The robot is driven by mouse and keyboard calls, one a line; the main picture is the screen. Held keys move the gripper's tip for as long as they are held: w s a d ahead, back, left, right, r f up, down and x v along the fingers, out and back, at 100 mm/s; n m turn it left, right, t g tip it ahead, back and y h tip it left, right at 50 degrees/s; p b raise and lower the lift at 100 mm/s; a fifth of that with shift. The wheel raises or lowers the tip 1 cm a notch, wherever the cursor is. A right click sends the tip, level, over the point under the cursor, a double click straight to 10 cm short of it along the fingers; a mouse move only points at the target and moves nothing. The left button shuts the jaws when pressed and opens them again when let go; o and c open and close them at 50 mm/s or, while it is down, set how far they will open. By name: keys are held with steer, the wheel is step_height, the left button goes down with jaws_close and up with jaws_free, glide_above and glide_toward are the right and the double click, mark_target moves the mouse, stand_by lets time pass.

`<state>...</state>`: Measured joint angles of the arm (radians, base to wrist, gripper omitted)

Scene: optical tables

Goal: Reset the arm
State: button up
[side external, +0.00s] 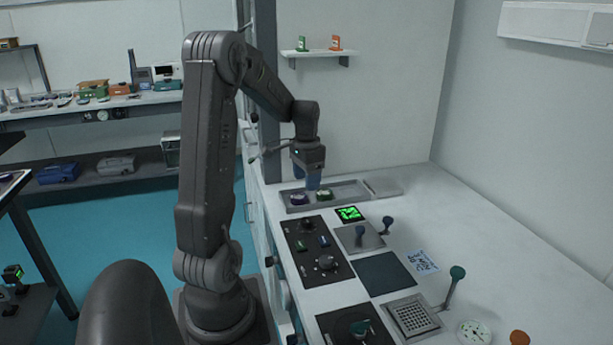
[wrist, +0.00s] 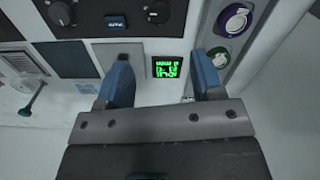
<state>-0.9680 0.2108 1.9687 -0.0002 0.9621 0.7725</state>
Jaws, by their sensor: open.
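My arm stands beside the white bench and reaches over its far end in the side external view. My gripper (side external: 311,181) points down above the grey tray, close to the round items there. In the wrist view my gripper (wrist: 162,84) shows two blue fingers spread apart. Nothing is held between them. A small screen with green marks (wrist: 167,66) shows in the gap between the fingers, on the bench below. The same green screen (side external: 349,213) lies just in front of the tray in the side external view.
The grey tray (side external: 352,192) holds a purple-ringed item (side external: 298,198) and a green-ringed item (side external: 324,195). Panels with knobs (side external: 318,249), upright levers (side external: 456,282) and a dial (side external: 474,332) stand on the bench. The bench's right side (side external: 480,235) is largely clear.

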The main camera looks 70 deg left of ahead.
steer(key=shift+r, duration=0.25)
steer(key=w+d+r+t, duration=0.1)
steer(key=d+r, duration=0.2)
steer(key=d, duration=0.3)
steer(key=w+d+r+m+t+y, duration=0.1)
steer(key=d+r, duration=0.1)
steer(key=d, duration=0.5)
steer(key=w+d+r+t, duration=0.1)
steer(key=d+r, duration=0.2)
steer(key=d, duration=0.3)
steer(key=s+d+t, duration=0.1)
steer(key=s+d, duration=0.3)
steer(key=d, duration=0.3)
steer(key=s+d+r+m+t+h, duration=0.1)
steer(key=s+d, duration=0.3)
steer(key=d, duration=0.3)
steer(key=shift+t, duration=0.3)
steer(key=shift+w+r, duration=0.1)
steer(key=shift+c, duration=0.2)
